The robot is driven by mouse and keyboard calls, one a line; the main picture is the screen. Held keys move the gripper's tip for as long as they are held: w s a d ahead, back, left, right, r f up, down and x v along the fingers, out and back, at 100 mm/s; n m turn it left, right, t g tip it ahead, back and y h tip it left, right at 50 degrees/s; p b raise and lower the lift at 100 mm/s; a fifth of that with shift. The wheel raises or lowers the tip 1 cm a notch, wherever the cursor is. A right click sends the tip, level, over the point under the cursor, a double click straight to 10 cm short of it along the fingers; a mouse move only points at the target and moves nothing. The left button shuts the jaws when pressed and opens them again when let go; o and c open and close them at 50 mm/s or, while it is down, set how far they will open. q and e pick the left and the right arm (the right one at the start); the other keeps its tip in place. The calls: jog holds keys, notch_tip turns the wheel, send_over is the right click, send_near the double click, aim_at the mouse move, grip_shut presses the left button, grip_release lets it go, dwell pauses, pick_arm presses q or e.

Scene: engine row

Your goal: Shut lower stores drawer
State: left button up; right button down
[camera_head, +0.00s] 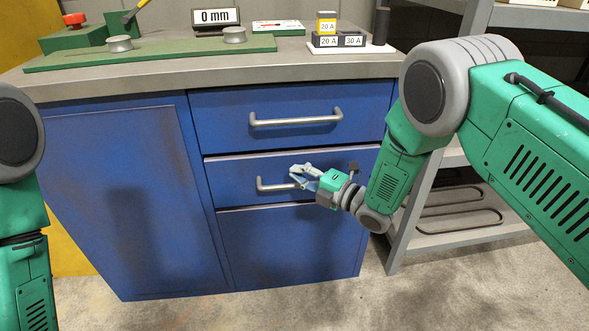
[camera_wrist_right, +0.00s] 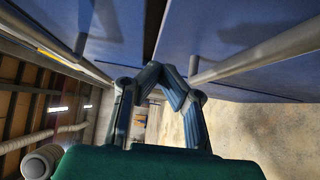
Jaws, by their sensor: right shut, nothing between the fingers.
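The lower stores drawer (camera_head: 235,170) is the blue drawer under the upper drawer (camera_head: 220,110) in the cabinet. A pale edge and a dark line show along its top, but I cannot tell how far it stands out. Its silver bar handle (camera_head: 270,187) is partly hidden by my right gripper (camera_head: 302,175). My right gripper is shut and empty, in front of the drawer close to the handle. In the wrist view its fingers (camera_wrist_right: 160,70) meet beside the lower handle (camera_wrist_right: 250,55), with a dark gap between the two drawer fronts beyond. My left gripper is out of view.
The upper drawer has its own handle (camera_head: 295,120). The worktop (camera_head: 150,75) above holds a green fixture, a "0 mm" display (camera_head: 215,18) and labelled blocks (camera_head: 340,40). A grey shelf rack (camera_head: 450,240) stands right of the cabinet. The floor (camera_head: 300,305) in front is clear.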

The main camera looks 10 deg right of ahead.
jog(key=s+d+f+m+g+h+p, duration=0.2)
jog(key=s+d+f+m+h+p, duration=0.15)
jog(key=s+m, duration=0.35)
jog(key=s+d+f+m+g+h+p, duration=0.25)
jog(key=s+d+m, duration=0.2)
jog(key=s, duration=0.35)
jog(key=s+d+f+m+g+h+p, duration=0.1)
jog(key=s+d+f+m+h+p, duration=0.15)
jog(key=s+d+m+h, duration=0.4)
jog(key=s+d+r+m+g+p, duration=0.2)
jog(key=s+m+g+p, duration=0.2)
jog(key=s, duration=1.7)
jog(key=m+g, duration=0.3)
jog(key=m, duration=0.1)
jog(key=shift+s, duration=0.15)
